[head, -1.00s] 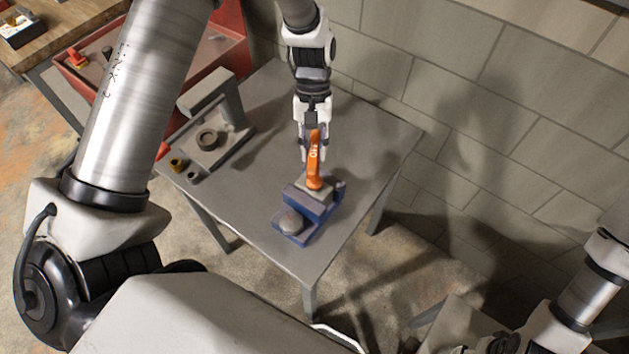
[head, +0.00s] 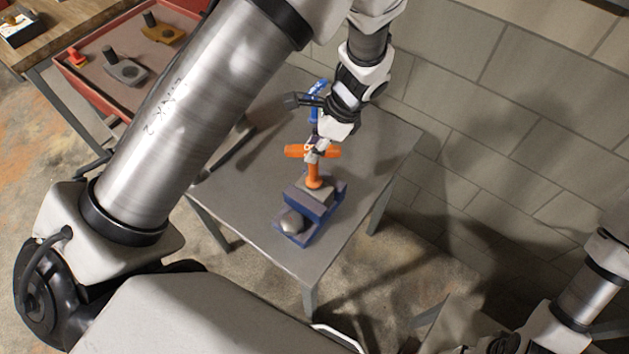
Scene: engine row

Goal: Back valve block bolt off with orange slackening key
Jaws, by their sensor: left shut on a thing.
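The orange key (head: 314,178) stands upright on the grey top of the blue valve block (head: 323,208). Its crossbar handle lies left to right in the picture. My left gripper (head: 314,151) is shut on the handle from above and behind. The bolt is hidden under the key. A rounded grey metal piece (head: 291,222) sits at the block's front end. A blue and dark part (head: 318,90) shows beside the left gripper; I cannot tell whether it belongs to it. My right arm enters at the lower right, with its gripper out of view.
The grey table (head: 265,240) has bare room around the block. My left arm hides much of its left side, with a grey bracket (head: 232,145) partly showing. A red tray (head: 88,84) with several parts lies left. A block wall (head: 500,110) rises close behind.

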